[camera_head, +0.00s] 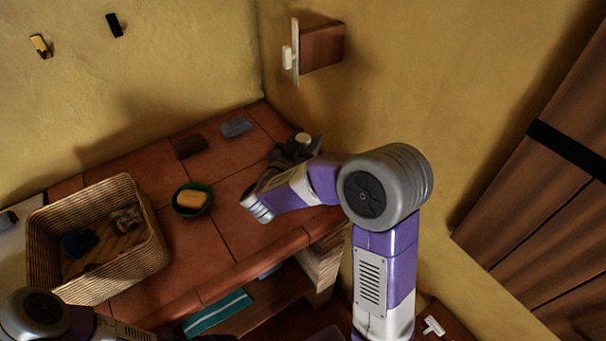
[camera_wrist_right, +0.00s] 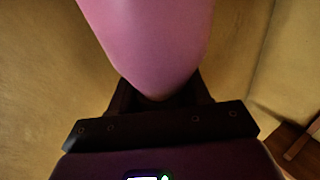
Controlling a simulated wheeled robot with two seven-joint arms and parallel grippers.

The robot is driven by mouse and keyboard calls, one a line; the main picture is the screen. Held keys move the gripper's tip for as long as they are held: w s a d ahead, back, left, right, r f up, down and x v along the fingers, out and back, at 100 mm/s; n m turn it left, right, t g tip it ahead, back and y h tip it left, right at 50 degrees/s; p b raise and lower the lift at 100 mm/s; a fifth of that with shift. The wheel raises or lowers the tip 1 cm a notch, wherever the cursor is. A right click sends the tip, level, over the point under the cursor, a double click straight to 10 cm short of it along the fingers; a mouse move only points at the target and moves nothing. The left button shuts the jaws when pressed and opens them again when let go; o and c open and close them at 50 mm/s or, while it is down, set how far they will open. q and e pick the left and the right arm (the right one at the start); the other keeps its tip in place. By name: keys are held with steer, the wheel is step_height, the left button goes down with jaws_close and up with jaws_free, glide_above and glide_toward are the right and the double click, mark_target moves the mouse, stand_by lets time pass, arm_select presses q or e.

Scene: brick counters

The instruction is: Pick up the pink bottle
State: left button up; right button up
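The pink bottle (camera_wrist_right: 150,40) fills the upper middle of the right wrist view, close to the camera. Its rounded lower end is near my right gripper's palm. The dark fingers of my right gripper (camera_wrist_right: 160,95) are on both sides of it, partly hidden by it, so I cannot tell whether they press on it. In the head view my right gripper (camera_head: 290,152) is over the back right of the counter, with a whitish round top (camera_head: 303,138) beside it, likely the bottle's cap; the bottle's body is hidden there. Only part of my left arm shows, at the lower left.
On the tiled counter (camera_head: 190,250) stand a wicker basket (camera_head: 157,262) with items inside, a green dish (camera_head: 207,209) with a yellow soap (camera_head: 191,199), a brown block (camera_head: 190,146) and a grey block (camera_head: 236,127). Walls rise close behind and right. A striped towel (camera_head: 218,313) lies below.

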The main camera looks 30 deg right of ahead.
jaws_close()
stand_by(1.1)
